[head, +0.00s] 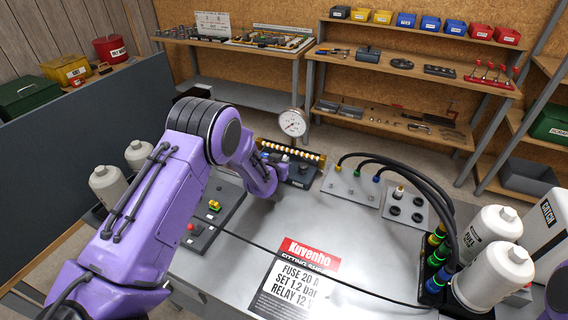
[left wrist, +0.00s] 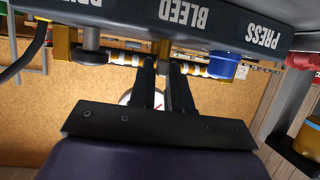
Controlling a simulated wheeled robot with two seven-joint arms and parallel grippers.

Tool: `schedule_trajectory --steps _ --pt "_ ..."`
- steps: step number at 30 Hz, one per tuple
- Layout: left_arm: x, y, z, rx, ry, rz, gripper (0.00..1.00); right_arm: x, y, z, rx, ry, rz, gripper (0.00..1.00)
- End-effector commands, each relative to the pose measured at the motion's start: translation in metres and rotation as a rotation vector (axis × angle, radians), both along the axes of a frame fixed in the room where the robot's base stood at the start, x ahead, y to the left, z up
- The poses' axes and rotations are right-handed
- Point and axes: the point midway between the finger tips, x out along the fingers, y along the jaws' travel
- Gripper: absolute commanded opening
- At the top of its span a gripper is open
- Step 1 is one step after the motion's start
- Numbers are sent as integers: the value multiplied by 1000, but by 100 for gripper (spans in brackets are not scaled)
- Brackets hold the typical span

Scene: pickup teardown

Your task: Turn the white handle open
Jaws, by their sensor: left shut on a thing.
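My left gripper (head: 281,180) reaches the dark block (head: 301,175) on the grey bench, with my purple arm covering part of it in the head view. In the left wrist view my left gripper (left wrist: 166,70) has its two dark fingers close together at the brass stem (left wrist: 164,47) below the upside-down BLEED label. It is shut on the white handle, which the fingers and the block mostly hide, so its angle cannot be told. My right gripper is not in view.
A round gauge (head: 293,122) stands behind the block. A blue cap (left wrist: 222,66) sits beside the fingers, under the PRESS label. Black hoses (head: 419,180) arch on the right near white bottles (head: 494,282). A printed card (head: 293,287) lies on the bench front.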

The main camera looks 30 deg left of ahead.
Motion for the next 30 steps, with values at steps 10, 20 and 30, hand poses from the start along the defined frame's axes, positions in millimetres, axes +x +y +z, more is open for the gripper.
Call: schedule_trajectory --steps 10,20,30 --pt "4 -8 0 2 -5 287 0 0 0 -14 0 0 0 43" --pt "8 -13 -2 -3 -5 602 0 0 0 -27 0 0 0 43" --pt "12 -15 -8 -8 -6 919 0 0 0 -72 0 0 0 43"
